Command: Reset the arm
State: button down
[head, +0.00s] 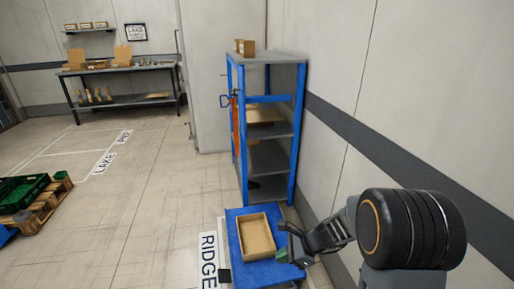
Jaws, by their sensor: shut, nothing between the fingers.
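My arm reaches in from the lower right, and my gripper (284,241) is at its left end. The gripper is shut and holds nothing. It is above the right part of a blue-topped stand (242,275), just right of an open brown box (247,257). I cannot tell how high it is above the blue top. A small green thing (282,254) shows beside the fingertips; I cannot tell what it is. The arm's black joint with an orange ring fills the lower right.
A blue-framed shelf unit (266,99) stands behind the stand, against the right wall. A workbench (122,70) with cardboard boxes is at the back left. A green crate (20,190) sits on a wooden pallet (45,205) at the left. The middle floor is clear.

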jog(key=s+d+r+n+t+h+p, duration=0.1)
jog(key=s+d+r+n+h+p, duration=0.1)
jog(key=r, duration=0.8)
jog(key=s+d+r+n+h+p, duration=0.3)
jog(key=s+r+n+p, duration=0.3)
jog(key=r+n+p, duration=0.2)
jog(key=s+d+r+n+t+h+p, duration=0.1)
jog(key=s+d+r+n+h+p, duration=0.2)
jog(key=r+n, duration=0.5)
notch_tip(320, 180, up, 6)
jog(key=s+h+p, duration=0.1)
jog(key=p, duration=0.1)
jog(key=shift+d+t+p, duration=0.15)
jog(key=shift+t+p, duration=0.15)
